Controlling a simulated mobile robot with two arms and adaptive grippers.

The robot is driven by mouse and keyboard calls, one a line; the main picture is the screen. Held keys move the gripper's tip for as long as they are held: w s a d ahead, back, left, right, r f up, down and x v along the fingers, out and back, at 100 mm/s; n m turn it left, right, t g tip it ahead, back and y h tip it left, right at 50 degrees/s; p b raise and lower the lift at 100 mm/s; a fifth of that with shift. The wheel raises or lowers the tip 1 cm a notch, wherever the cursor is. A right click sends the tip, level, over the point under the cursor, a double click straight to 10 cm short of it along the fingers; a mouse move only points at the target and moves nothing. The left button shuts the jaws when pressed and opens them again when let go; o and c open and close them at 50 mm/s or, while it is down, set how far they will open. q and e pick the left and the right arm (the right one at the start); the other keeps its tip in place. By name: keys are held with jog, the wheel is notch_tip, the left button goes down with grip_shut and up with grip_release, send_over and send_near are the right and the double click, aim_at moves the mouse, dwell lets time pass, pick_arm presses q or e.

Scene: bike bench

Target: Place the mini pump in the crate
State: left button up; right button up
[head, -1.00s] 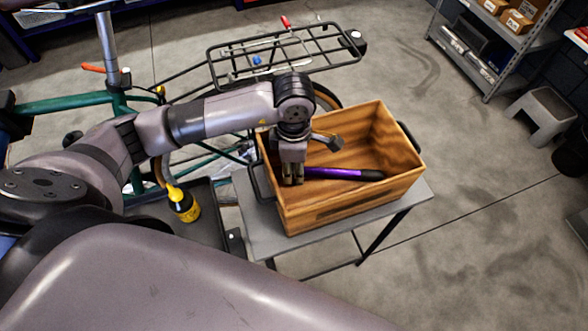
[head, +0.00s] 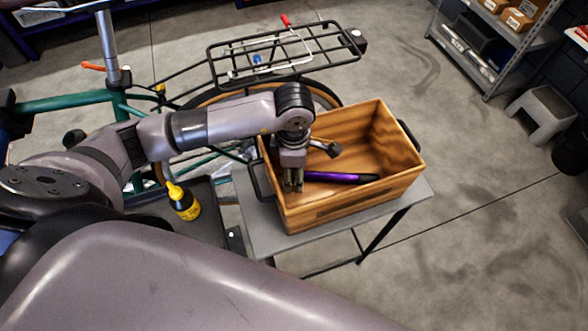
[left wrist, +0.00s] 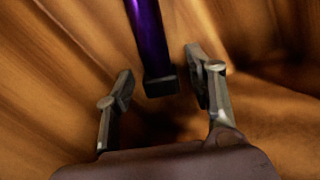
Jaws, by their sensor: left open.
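The mini pump (head: 340,178), purple with black ends, lies inside the wooden crate (head: 350,204). In the left wrist view the pump (left wrist: 149,35) shows beyond the fingers, its black end (left wrist: 161,86) near the gap between them. My left gripper (head: 292,187) points down into the crate near the pump's left end. In the left wrist view the gripper (left wrist: 163,92) has its fingers spread with nothing clamped between them. The pump's left end is hidden by the gripper in the head view. My right gripper is not in view.
The crate stands on a small grey table (head: 262,226). A yellow and black bottle (head: 183,202) stands on a dark surface to its left. A green bicycle with a black rear rack (head: 285,55) is behind. A grey step stool (head: 541,113) and shelving are at right.

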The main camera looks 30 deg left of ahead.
pick_arm(q)
jog(key=shift+r, duration=0.25)
notch_tip(320, 180, up, 12)
jog(key=b, duration=0.2)
